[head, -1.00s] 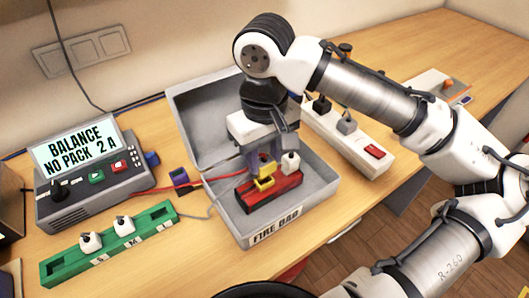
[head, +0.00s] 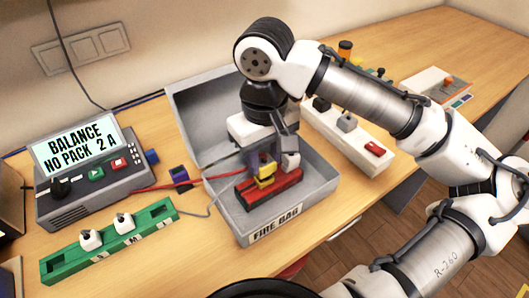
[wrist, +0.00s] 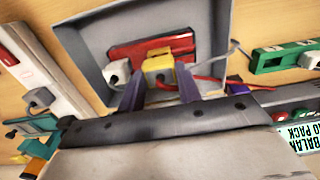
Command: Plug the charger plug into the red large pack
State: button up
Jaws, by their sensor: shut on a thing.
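The red large pack (head: 285,187) lies in the open grey box labelled FIRE BAG. My gripper (head: 261,164) is above the pack, pointing down, shut on the yellow charger plug (wrist: 158,66). In the wrist view the plug sits between my two purple fingers (wrist: 160,92), right over the pack (wrist: 125,52). The plug is at the pack's yellow connector (head: 265,181); I cannot tell whether it is fully seated. A white plug (head: 290,161) is beside my gripper at the pack, and shows in the wrist view (wrist: 118,72). A red lead runs to the charger (head: 95,185), whose display reads BALANCE NO PACK 2 A.
A green strip (head: 70,262) with white plugs lies at left. A white power strip (head: 345,145) stands at right. A dark purple block (head: 179,175) lies beside the box.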

aim_at(264, 162)
jog(key=shift+f+b, duration=0.5)
jog(key=shift+f, duration=0.4)
jog(key=o, duration=1.1)
jog(key=shift+c, duration=0.2)
notch_tip(264, 162, up, 14)
jog(key=shift+f, duration=0.1)
